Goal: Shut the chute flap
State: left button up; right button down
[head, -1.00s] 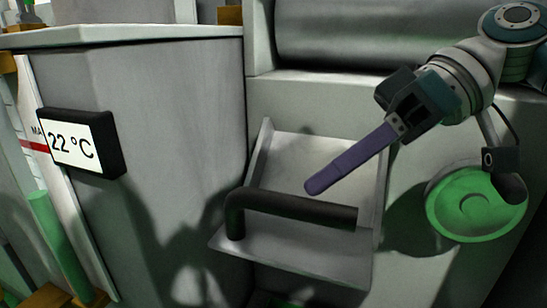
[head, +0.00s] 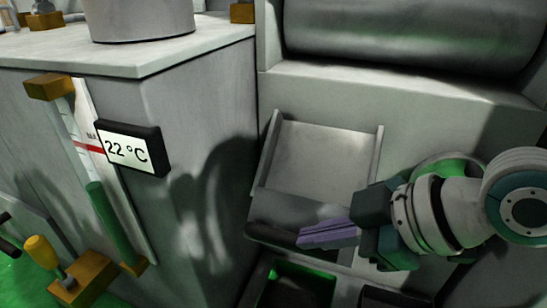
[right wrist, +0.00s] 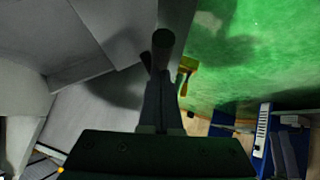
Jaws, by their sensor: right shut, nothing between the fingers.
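The chute (head: 320,160) is a pale grey trough with raised side walls on the machine front. Its flap (head: 300,209) is the darker grey panel at the lower end, with a black bar handle (head: 268,236) along its front. I cannot tell the flap's exact angle; it does not cover the trough. My right gripper (head: 305,238) comes in from the right, its purple fingers shut and empty, in front of the handle's right part and hiding it. Contact is unclear. In the right wrist view, a dark rounded bar end (right wrist: 163,40) shows just beyond the fingers. My left gripper is not in view.
A dark, green-lined opening (head: 300,285) lies below the flap. A grey cabinet with a 22 °C display (head: 132,149) stands to the left. A green round part (head: 445,165) is behind my right wrist. The big grey cylinder (head: 400,30) is above.

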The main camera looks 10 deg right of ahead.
aim_at(298, 226)
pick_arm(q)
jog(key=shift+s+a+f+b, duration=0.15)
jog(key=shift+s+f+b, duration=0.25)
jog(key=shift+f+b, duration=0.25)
pick_arm(e)
notch_tip(298, 226, down, 8)
jog(key=n+t+h, duration=0.1)
jog(key=n+t, duration=0.1)
jog(key=t, duration=0.1)
jog(key=shift+w+d+t+h, duration=0.25)
jog(key=shift+t+h, duration=0.15)
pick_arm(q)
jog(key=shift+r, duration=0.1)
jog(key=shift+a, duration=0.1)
